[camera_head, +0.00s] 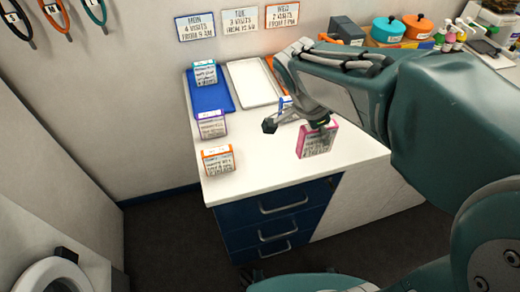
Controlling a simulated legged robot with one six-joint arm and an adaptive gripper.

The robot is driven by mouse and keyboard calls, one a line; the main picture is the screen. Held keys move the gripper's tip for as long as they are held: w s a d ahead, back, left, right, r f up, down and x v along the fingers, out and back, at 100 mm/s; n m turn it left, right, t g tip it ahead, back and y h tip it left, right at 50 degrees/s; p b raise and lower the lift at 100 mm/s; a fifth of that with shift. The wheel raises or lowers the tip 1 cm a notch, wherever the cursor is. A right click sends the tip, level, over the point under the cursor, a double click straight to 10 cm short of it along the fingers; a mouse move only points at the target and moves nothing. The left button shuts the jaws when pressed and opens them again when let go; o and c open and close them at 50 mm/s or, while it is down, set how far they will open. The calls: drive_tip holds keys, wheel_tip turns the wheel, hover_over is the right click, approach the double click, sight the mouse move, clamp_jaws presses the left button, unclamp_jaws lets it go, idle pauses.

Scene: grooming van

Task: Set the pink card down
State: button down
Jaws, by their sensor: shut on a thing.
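The pink card (317,143) is a small upright card with a pink frame and printed text, near the front right of the white counter top. My gripper (318,124) reaches down from the upper right and is shut on the card's top edge. The card's lower edge is near the counter's front edge; I cannot tell whether it touches the surface. The arm hides part of the counter behind it.
Teal (205,74), purple (212,125) and orange (217,159) cards stand along the counter's left side. A blue tray (222,97) and a white tray (250,83) lie behind. MON (195,26), TUE (240,20) and WED (282,14) signs hang above. The front middle is clear.

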drive_tip(key=w+a+f, duration=0.2)
drive_tip(key=a+f, duration=0.1)
drive_tip(key=w+a+f, duration=0.2)
drive_tip(key=a+f, duration=0.1)
drive_tip(key=w+a+f, duration=0.2)
drive_tip(key=a+f, duration=0.1)
drive_tip(key=a, duration=0.1)
drive_tip(key=shift+w+f, duration=0.2)
drive_tip(key=shift+w, duration=0.1)
wheel_tip(320, 180, down, 2)
drive_tip(key=shift+f, duration=0.25)
drive_tip(key=shift+a+f, duration=0.15)
drive_tip(key=shift+f, duration=0.05)
drive_tip(key=shift+a, duration=0.3)
drive_tip(key=shift+c, duration=2.1)
unclamp_jaws()
drive_tip(key=shift+d, duration=0.35)
